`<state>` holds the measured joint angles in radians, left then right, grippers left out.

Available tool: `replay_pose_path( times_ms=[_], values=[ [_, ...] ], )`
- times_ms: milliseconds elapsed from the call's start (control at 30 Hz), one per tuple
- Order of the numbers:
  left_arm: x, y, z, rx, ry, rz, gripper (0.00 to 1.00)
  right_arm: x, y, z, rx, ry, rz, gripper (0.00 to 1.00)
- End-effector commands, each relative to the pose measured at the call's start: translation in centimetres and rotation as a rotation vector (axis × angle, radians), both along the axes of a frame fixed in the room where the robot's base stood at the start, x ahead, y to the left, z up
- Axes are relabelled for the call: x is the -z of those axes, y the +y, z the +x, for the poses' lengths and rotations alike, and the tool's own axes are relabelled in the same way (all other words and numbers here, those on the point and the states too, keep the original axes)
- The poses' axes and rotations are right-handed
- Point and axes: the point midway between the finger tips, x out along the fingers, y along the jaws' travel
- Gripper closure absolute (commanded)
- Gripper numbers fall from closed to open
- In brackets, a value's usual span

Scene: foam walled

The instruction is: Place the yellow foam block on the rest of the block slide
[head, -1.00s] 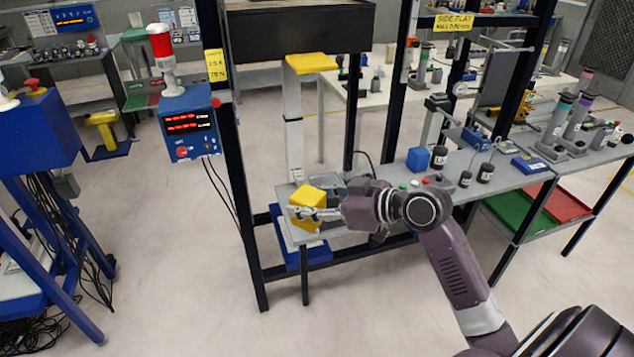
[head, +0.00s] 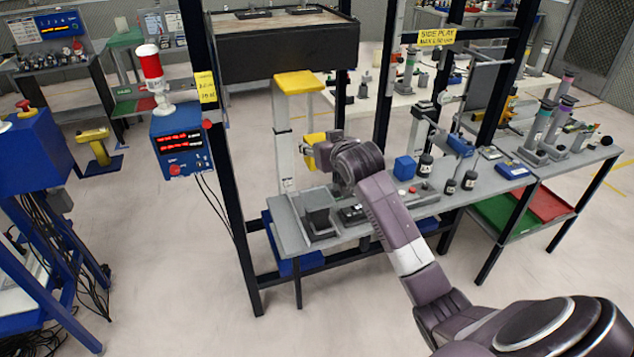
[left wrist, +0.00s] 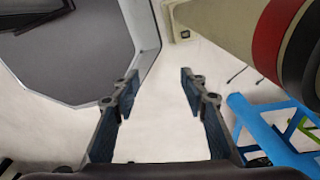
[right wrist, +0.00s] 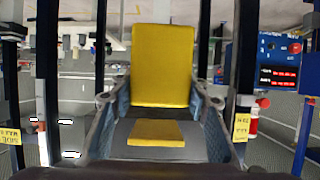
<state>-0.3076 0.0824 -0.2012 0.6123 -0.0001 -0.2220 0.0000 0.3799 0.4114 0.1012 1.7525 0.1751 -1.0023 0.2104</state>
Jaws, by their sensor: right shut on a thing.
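My right gripper (head: 309,150) is shut on the yellow foam block (head: 315,138), beside the white post and above the bench; the gripper partly hides the block. In the right wrist view the block (right wrist: 162,65) stands between the fingers. The post (head: 282,125) has a yellow top (head: 299,80), higher than the held block; this top also shows in the right wrist view (right wrist: 155,132). A grey fixture (head: 318,215) sits on the bench below. I cannot tell which part is the rest of the block slide. My left gripper (left wrist: 158,85) is open and empty.
A dark box (head: 285,45) hangs above the post between dark frame uprights. The grey bench (head: 405,205) carries a blue block (head: 404,168) and several dark weights to the right of my right arm. A blue display unit (head: 182,142) stands left of the frame.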

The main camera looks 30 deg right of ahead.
Motion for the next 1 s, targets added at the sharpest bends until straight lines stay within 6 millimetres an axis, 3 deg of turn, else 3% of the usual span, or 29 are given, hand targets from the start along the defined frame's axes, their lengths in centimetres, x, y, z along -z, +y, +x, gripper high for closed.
replay_pose_path(
  times_ms=[100,300,467,700,1000],
  values=[
    [-0.8,-0.1,0.6,0.0,-0.009,-0.001,0.6,3.3,0.0,-0.1,0.0,0.006,0.002,0.81],
    [-1.4,-0.2,1.6,-0.001,-0.024,-0.003,0.6,7.2,0.0,-0.1,0.0,0.001,0.0,0.81],
    [-1.5,-0.2,1.7,-0.002,-0.025,-0.004,0.6,8.4,0.0,0.0,0.0,-0.001,0.0,0.81],
    [-2.0,-0.4,1.5,-0.003,-0.022,-0.005,0.6,11.9,0.0,-0.1,0.0,0.001,0.001,0.81],
    [-2.0,-0.4,1.3,-0.003,-0.018,-0.005,0.6,12.5,0.0,0.0,-0.001,-0.003,0.0,0.81]
  ],
)
